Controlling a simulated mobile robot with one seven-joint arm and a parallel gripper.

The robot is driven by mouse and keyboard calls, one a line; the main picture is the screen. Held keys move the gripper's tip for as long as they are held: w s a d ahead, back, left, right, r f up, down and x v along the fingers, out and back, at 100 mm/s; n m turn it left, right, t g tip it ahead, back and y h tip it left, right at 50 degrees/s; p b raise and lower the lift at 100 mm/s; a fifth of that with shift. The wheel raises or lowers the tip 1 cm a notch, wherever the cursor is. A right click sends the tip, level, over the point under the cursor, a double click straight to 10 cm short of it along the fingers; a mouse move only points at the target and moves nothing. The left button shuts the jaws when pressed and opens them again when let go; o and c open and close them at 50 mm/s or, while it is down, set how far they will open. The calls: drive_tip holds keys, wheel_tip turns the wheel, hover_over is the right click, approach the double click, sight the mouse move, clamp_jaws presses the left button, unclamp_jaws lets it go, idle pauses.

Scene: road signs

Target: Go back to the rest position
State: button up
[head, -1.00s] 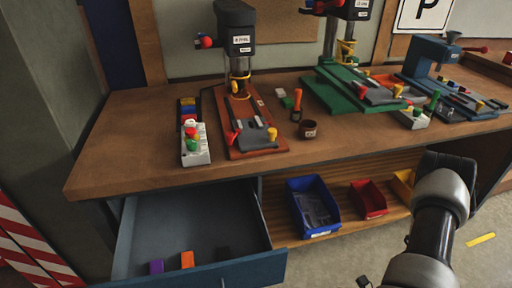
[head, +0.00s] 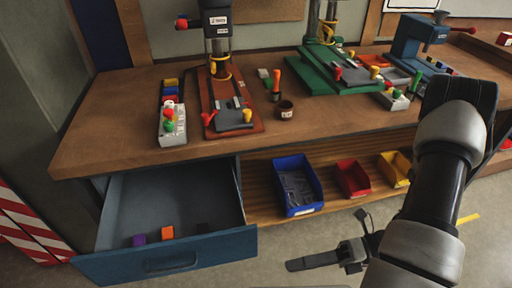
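My arm comes up from the lower right of the head view. My gripper (head: 340,258) hangs low over the floor, to the right of the open drawer and in front of the shelf. One long dark finger points left. I cannot make out the other finger clearly, so whether it is open or shut does not show. No object shows in it. The blue drawer (head: 168,257) is pulled out and holds a purple block (head: 138,240), an orange block (head: 167,232) and a dark block (head: 203,228).
Blue (head: 297,185), red (head: 352,178) and yellow (head: 394,168) bins sit on the shelf below.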

drive_tip(key=w+d+r+n+t+h+p, duration=0.1)
drive_tip(key=r+n+t+h+p, duration=0.2)
drive_tip(key=r+n, duration=1.3)
drive_tip(key=w+d+r+n+t+h+p, duration=0.1)
drive_tip(key=r+n+t+h+p, duration=0.3)
drive_tip(key=r+n+h+p, duration=0.5)
wheel_tip(320, 180, up, 18)
drive_tip(key=d+n+h, duration=0.1)
drive_tip(key=n+h, duration=0.2)
drive_tip(key=n, duration=0.4)
drive_tip(key=shift+w+d+f+p, duration=0.2)
drive_tip(key=shift+w+f+p, duration=0.05)
drive_tip(key=shift+w+p, duration=0.15)
